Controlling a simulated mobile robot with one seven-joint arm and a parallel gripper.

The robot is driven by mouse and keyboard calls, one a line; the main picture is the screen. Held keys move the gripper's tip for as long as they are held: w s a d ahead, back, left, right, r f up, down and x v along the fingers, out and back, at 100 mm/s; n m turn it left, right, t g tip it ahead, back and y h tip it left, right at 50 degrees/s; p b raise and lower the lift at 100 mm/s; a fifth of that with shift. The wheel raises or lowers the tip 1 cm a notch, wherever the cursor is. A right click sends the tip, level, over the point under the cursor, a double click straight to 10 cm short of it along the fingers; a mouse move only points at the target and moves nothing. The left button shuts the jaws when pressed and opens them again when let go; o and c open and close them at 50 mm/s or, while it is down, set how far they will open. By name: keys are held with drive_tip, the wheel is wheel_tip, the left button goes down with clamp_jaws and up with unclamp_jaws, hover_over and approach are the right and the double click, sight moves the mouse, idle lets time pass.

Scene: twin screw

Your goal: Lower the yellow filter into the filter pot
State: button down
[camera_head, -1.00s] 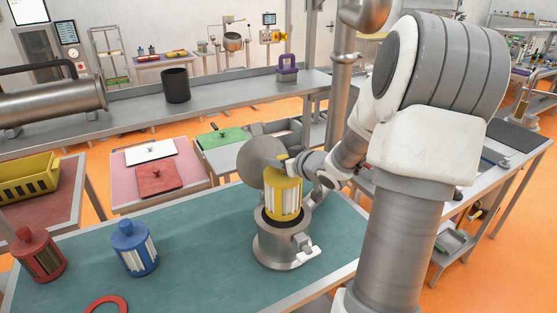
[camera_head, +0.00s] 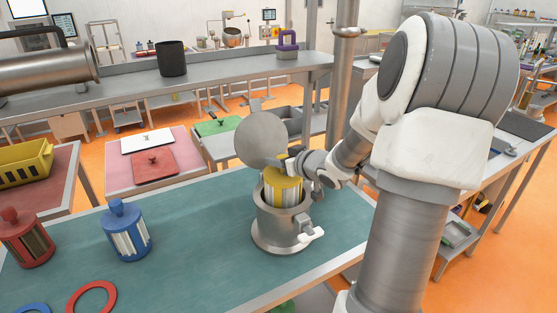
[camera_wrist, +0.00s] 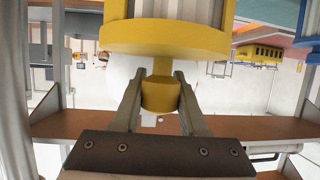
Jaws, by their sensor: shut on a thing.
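The yellow filter (camera_head: 283,190) has a yellow top and pale pleated sides. Its lower part is inside the steel filter pot (camera_head: 276,230), and its upper part shows above the rim. My gripper (camera_head: 291,164) is at the filter's top. In the wrist view my gripper (camera_wrist: 158,100) is shut on the filter's yellow knob (camera_wrist: 160,94), with a finger on each side. The yellow cap (camera_wrist: 165,38) fills the top of that view. The pot's round lid (camera_head: 262,138) stands open behind the filter. The filter's lower end is hidden in the pot.
A blue filter (camera_head: 127,232) and a red filter (camera_head: 25,238) stand left on the green-topped table (camera_head: 185,265). A red ring (camera_head: 91,298) and a blue ring (camera_head: 32,309) lie at the front left. The table between them and the pot is clear.

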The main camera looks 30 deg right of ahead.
drive_tip(key=shift+f+b, duration=1.3)
drive_tip(key=shift+f, duration=0.15)
drive_tip(key=shift+f+b, duration=1.35)
drive_tip(key=shift+f, duration=1)
drive_tip(key=shift+c, duration=1.8)
unclamp_jaws()
drive_tip(key=p+v, duration=0.3)
drive_tip(key=v, duration=1.4)
drive_tip(key=shift+s+r, duration=0.15)
drive_tip(key=shift+p, duration=0.3)
